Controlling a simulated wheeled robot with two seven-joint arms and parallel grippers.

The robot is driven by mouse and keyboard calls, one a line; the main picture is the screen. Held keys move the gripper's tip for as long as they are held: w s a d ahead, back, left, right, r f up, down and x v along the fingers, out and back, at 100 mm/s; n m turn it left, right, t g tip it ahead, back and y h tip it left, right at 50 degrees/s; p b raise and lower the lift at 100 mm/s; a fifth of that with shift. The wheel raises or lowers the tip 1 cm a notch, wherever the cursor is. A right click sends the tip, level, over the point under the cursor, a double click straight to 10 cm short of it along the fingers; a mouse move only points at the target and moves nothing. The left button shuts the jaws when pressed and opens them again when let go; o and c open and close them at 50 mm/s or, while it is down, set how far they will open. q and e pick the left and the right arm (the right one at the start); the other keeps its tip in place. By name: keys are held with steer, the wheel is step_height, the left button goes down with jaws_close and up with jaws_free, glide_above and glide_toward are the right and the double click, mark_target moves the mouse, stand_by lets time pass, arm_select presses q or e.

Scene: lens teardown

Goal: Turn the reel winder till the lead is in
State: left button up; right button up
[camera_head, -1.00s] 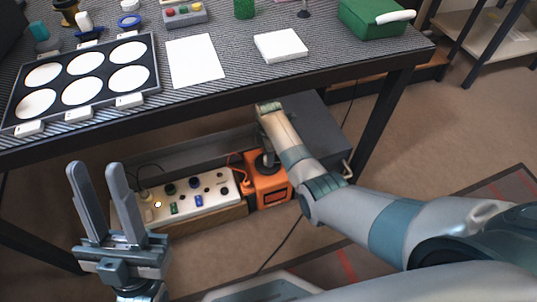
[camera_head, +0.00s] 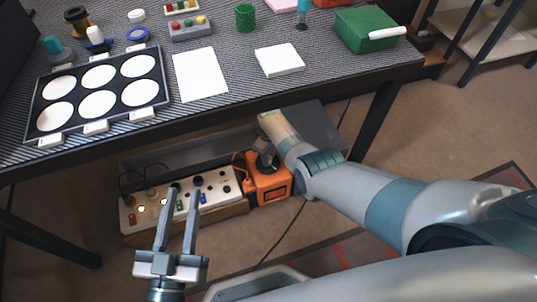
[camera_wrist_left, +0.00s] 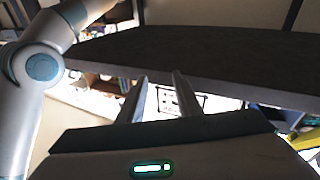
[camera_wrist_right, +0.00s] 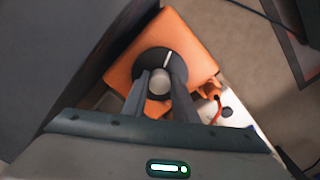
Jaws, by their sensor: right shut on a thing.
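The orange reel winder (camera_head: 272,187) stands under the table, to the right of a white socket panel. It also shows in the right wrist view (camera_wrist_right: 195,40), with a dark round knob (camera_wrist_right: 165,60) that has a white mark on its rim. My right gripper (camera_wrist_right: 160,84) is shut on the knob's pale grip. In the head view my right arm partly hides the knob. A short orange-red lead (camera_wrist_right: 217,112) runs from the winder's side toward the panel. My left gripper (camera_head: 184,192) is open and empty, in front of the panel.
The white panel (camera_head: 216,200) carries knobs, coloured switches and lit lamps. A grey box or drawer (camera_head: 318,125) stands behind the winder. The tabletop above holds a tray of white discs (camera_head: 161,72), a white sheet (camera_head: 200,75) and a green box (camera_head: 362,32). A dark cable crosses the floor.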

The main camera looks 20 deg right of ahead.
steer(key=m, duration=0.3)
steer(key=shift+m+p, duration=0.3)
steer(key=shift+p, duration=0.05)
steer(key=m, duration=0.2)
steer(key=shift+s+m, duration=0.1)
steer(key=shift+m, duration=0.2)
arm_select(q)
steer(key=shift+w+a+f+g+y, duration=0.15)
steer(key=shift+f+g, duration=0.4)
steer(key=shift+f, duration=0.3)
steer(key=shift+s+a+f+g+y, duration=0.1)
steer(key=shift+a+f+g+y, duration=0.1)
steer(key=shift+f+g, duration=0.45)
steer(key=shift+w+a+f+g+y, duration=0.15)
steer(key=shift+f+g, duration=0.25)
steer(key=shift+f, duration=0.6)
arm_select(e)
steer(key=shift+a+m, duration=0.1)
steer(key=shift+m, duration=1.1)
steer(key=o, duration=1.1)
steer(key=shift+c, duration=0.2)
arm_select(q)
steer(key=shift+f+p, duration=0.15)
steer(key=shift+p, duration=0.2)
arm_select(e)
steer(key=shift+r, duration=0.15)
